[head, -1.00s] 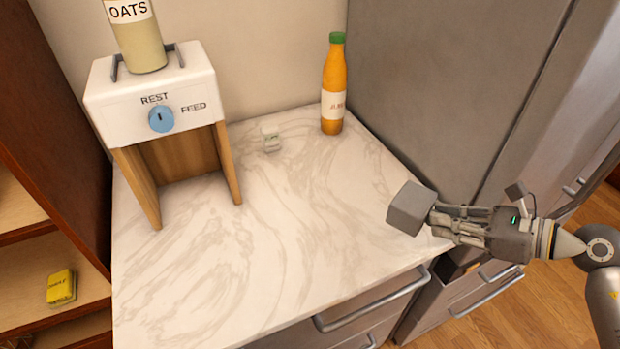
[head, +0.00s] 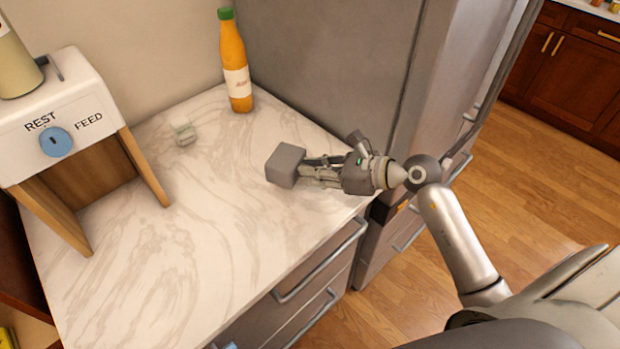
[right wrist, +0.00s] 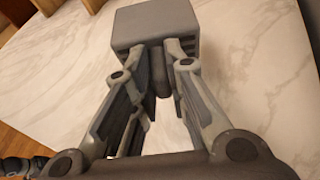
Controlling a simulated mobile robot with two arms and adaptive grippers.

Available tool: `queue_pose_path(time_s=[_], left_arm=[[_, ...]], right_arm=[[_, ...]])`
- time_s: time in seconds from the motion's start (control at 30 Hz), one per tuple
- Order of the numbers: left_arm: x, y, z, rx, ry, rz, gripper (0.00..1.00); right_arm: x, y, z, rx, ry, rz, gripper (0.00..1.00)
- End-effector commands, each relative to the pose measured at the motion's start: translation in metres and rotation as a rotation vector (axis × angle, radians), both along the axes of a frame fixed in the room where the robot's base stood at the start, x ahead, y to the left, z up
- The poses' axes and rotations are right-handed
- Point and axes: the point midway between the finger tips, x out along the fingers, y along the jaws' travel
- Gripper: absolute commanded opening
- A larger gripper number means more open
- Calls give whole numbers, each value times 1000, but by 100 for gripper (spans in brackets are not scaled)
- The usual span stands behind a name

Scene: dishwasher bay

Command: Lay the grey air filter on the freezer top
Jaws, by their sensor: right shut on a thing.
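The grey air filter (head: 286,165) is a small block in the grip of my right gripper (head: 306,170), above the right part of the marble counter in the head view. In the right wrist view the filter (right wrist: 155,25) sits at the tips of the two fingers, which are shut on it. The picture does not settle how high it is above the counter. No surface is clearly recognisable as the freezer top; a tall grey appliance (head: 330,70) stands behind the counter. My left gripper is not in view.
An orange juice bottle (head: 234,65) and a small pale object (head: 183,130) stand at the back of the marble counter (head: 215,220). A white feeder (head: 70,110) on wooden legs stands at the left. The counter's front middle is clear. Wooden floor (head: 500,200) lies at the right.

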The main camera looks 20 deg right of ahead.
Motion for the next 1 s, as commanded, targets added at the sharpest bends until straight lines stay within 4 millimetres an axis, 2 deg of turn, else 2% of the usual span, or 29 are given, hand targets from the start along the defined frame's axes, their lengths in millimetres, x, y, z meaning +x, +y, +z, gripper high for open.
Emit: queue_pose_path(time_s=[0.17,0.3,0.4,0.77,0.8,0.93,1.0], left_arm=[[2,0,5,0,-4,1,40],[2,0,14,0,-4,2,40],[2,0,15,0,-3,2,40],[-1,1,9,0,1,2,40],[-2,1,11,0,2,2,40],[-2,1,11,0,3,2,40],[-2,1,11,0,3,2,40]], right_arm=[[5,12,-12,4,0,0,0],[4,10,-33,4,3,-3,0],[4,10,-41,3,1,-1,0],[4,10,-47,0,-1,0,0],[4,10,-46,0,-1,0,18],[4,10,-45,0,0,0,34],[4,10,-45,0,0,0,35]])
